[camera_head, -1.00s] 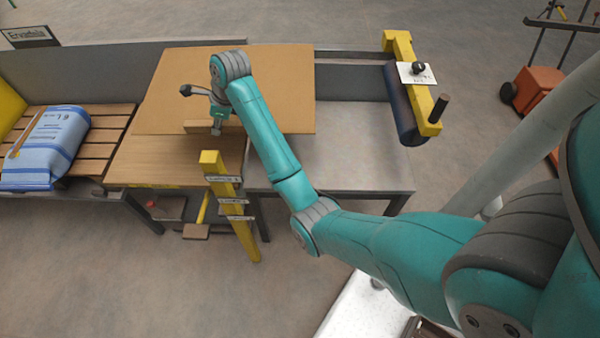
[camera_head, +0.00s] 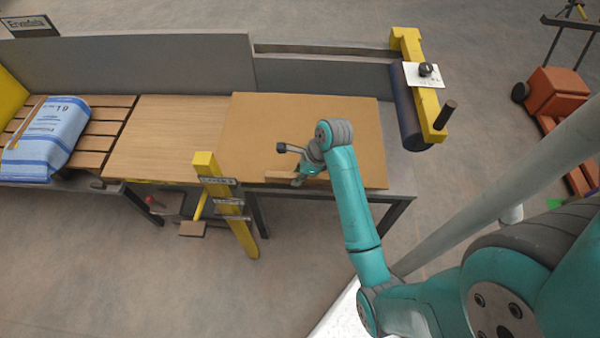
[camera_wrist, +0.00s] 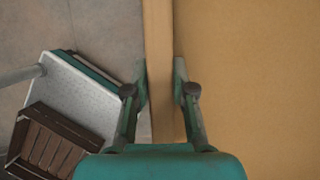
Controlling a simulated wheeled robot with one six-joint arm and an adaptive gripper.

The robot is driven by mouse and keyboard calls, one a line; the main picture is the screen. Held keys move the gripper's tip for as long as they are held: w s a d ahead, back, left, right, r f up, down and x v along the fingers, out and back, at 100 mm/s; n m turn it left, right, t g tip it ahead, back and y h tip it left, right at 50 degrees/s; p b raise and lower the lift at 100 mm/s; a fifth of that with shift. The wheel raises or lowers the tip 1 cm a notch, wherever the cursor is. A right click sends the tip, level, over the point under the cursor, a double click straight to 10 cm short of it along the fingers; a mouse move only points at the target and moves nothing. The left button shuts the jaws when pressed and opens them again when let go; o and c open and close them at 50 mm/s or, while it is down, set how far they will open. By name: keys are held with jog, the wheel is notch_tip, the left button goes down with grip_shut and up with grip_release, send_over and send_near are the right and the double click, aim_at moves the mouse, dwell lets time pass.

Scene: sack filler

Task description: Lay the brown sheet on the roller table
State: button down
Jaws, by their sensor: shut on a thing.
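The brown sheet (camera_head: 340,130) lies level over the right, grey part of the long table (camera_head: 402,188), and covers most of that part. I cannot tell whether it touches the surface. I cannot tell for certain which section is the roller table. A lighter wooden bar (camera_head: 280,175) runs along the sheet's front edge; it also shows upright in the wrist view (camera_wrist: 158,30). My gripper (camera_head: 298,181) is at this front edge. In the wrist view my gripper (camera_wrist: 160,75) has one finger on each side of the bar and is shut on it.
A bare wooden top (camera_head: 165,140) adjoins on the left, then brown slats (camera_head: 100,150) with a blue-white sack (camera_head: 53,140). A yellow post (camera_head: 222,195) stands in front. A yellow frame with a dark roller (camera_head: 408,110) stands right. A grey wall (camera_head: 130,65) runs behind.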

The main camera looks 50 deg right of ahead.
jog(key=shift+w+d+f, duration=0.6)
jog(key=shift+d+f, duration=0.15)
jog(key=shift+f, duration=0.8)
jog(key=shift+w+d+f, duration=0.55)
jog(key=shift+d+f, duration=0.15)
jog(key=shift+f, duration=0.8)
jog(key=shift+w+d+f, duration=0.6)
jog(key=shift+d+f, duration=0.15)
jog(key=shift+f, duration=0.8)
jog(key=c, duration=0.9)
grip_release()
jog(key=v, duration=1.2)
